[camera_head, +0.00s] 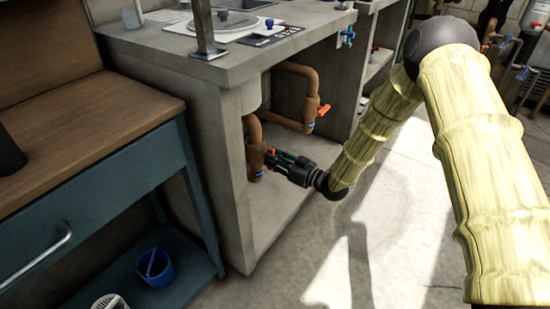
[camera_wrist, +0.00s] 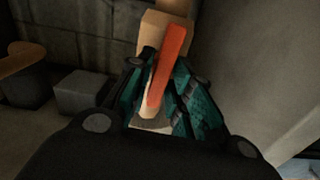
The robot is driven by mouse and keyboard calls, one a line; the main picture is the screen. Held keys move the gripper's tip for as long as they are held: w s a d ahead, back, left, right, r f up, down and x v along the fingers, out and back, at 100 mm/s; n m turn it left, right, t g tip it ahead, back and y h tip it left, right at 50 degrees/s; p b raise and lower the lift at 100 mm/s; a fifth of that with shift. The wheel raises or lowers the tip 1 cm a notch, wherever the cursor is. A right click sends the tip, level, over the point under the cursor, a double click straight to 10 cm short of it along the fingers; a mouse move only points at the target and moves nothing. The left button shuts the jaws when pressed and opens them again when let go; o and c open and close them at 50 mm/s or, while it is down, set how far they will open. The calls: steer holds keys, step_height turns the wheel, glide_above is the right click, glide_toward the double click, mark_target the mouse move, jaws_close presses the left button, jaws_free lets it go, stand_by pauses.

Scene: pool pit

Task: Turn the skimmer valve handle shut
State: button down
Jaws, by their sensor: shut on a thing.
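My gripper (camera_head: 283,162) reaches from the right into the open bay under the concrete counter, at a brown pipe valve (camera_head: 254,150). In the wrist view a long orange-red handle (camera_wrist: 171,62) stands between the two dark green fingers of my gripper (camera_wrist: 165,82), which are closed on it. The handle slants, its upper end to the right. In the head view only a small bit of this handle (camera_head: 270,151) shows beside the fingers. A second brown valve with an orange handle (camera_head: 323,110) sits farther back on a bent pipe. No readable label tells which is the skimmer valve.
The concrete counter's side wall (camera_head: 222,190) stands close left of the gripper. A blue-handled tap (camera_head: 348,38) is higher up at the right. A blue table (camera_head: 90,200) with a blue bucket (camera_head: 156,267) below is at left. The floor (camera_head: 330,240) at front is clear.

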steer(key=shift+w+d+f+m+p, duration=0.15)
steer(key=shift+m+p, duration=1.25)
steer(key=shift+m, duration=1.45)
steer(key=shift+f+m+p, duration=0.2)
steer(key=shift+m+p, duration=1.2)
steer(key=shift+m, duration=1.5)
steer(key=shift+w+d+f+m+p, duration=0.15)
steer(key=shift+m+p, duration=1.25)
steer(key=shift+m, duration=1.45)
steer(key=shift+s+a, duration=0.1)
steer(key=c, duration=1.4)
jaws_free()
steer(key=shift+c, duration=0.2)
steer(key=v, duration=1.2)
